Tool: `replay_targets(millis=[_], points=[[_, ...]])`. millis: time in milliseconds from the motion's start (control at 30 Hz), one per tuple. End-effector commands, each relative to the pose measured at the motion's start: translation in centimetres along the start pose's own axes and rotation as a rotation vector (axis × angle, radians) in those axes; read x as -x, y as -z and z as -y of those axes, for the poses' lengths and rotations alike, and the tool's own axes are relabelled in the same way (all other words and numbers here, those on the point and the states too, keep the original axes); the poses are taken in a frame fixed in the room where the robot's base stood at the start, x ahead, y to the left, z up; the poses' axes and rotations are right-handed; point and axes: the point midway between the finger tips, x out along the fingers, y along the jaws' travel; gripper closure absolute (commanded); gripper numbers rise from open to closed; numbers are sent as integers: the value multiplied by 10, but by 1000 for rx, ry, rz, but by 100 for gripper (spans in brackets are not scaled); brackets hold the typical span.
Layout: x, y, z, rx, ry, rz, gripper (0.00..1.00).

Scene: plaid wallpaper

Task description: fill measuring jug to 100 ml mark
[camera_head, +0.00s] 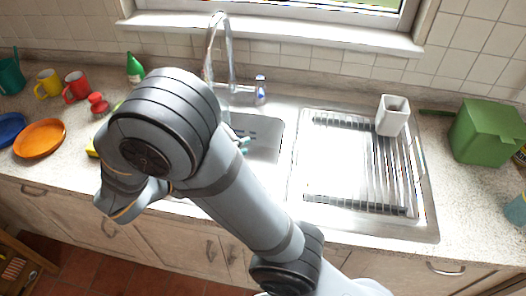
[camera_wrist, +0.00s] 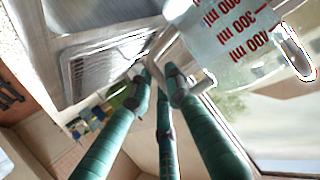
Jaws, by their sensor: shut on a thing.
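The measuring jug (camera_wrist: 235,40) is clear with red ml marks and fills the upper right of the wrist view, its lettering upside down there. My gripper (camera_wrist: 157,76) has teal fingers that close at the jug's handle (camera_wrist: 199,84). In the head view my arm hides the jug and most of the gripper; only teal finger parts (camera_head: 243,145) show over the sink basin (camera_head: 262,130). The chrome tap (camera_head: 219,45) stands behind the sink, with a lever (camera_head: 260,90) to its right. I cannot tell the water level in the jug or whether water runs.
A drying rack (camera_head: 355,165) lies right of the basin, with a white holder (camera_head: 393,115) on it. A green bin (camera_head: 488,132) stands at right. Mugs (camera_head: 76,86), an orange plate (camera_head: 40,138) and a green bottle (camera_head: 134,68) are at left. The window sill (camera_head: 280,30) is behind the tap.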

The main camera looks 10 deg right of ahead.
Motion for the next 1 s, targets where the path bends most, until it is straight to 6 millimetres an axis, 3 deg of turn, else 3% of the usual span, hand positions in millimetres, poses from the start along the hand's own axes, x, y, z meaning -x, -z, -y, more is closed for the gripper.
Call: replay_targets(millis=[100,200,367,567,1000], points=[[-29,3,-31,-69,-171,0,100],[-42,4,-49,-108,-261,1,100],[-50,4,-60,-133,-324,2,100],[-52,3,-47,-136,-329,2,100],[-57,-9,5,-135,-327,2,100]])
